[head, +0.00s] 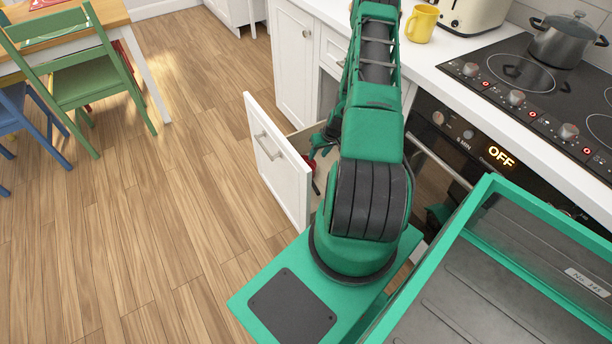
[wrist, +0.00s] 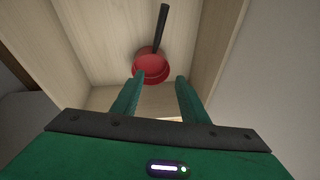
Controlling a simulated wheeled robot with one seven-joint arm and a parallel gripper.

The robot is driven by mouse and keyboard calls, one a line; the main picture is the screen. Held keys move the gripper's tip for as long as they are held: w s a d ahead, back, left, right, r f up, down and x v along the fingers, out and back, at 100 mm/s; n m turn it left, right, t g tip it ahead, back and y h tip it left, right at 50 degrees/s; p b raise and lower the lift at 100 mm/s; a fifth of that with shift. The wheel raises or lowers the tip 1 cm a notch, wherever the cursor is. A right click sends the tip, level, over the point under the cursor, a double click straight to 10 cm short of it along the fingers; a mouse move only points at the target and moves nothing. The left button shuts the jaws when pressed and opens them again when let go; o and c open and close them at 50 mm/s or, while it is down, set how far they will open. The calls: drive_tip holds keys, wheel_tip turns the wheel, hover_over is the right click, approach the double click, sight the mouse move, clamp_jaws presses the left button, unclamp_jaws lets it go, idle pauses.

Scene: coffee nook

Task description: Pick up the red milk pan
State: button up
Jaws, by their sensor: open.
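The red milk pan (wrist: 151,68) lies inside an open wooden drawer in the wrist view. Its dark handle (wrist: 160,28) points up and slightly right in that view. A small bit of red shows at the drawer in the head view (head: 311,163), mostly hidden behind my arm. My gripper (wrist: 159,77) is open, its two green fingers apart. The pan's near rim appears between and beyond the fingertips, close to the left one. Whether a fingertip touches the pan, I cannot tell.
The white-fronted drawer (head: 277,160) stands pulled out from the cabinet, its pale wooden walls (wrist: 215,50) close around the gripper. The counter holds a yellow mug (head: 421,24), a toaster (head: 474,14) and a grey pot (head: 566,40) on the hob.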

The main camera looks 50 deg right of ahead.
drive_tip(key=m+t, duration=0.1)
approach(313, 182)
drive_tip(key=f, duration=0.1)
drive_tip(key=x, duration=0.5)
drive_tip(key=shift+a+f, duration=0.2)
drive_tip(key=shift+f, duration=0.05)
drive_tip(key=shift+w+d+x, duration=0.15)
drive_tip(key=shift+x, duration=1.2)
drive_tip(key=shift+w+d+x, duration=0.15)
drive_tip(key=shift+x, duration=1.2)
drive_tip(key=shift+r, duration=0.15)
clamp_jaws()
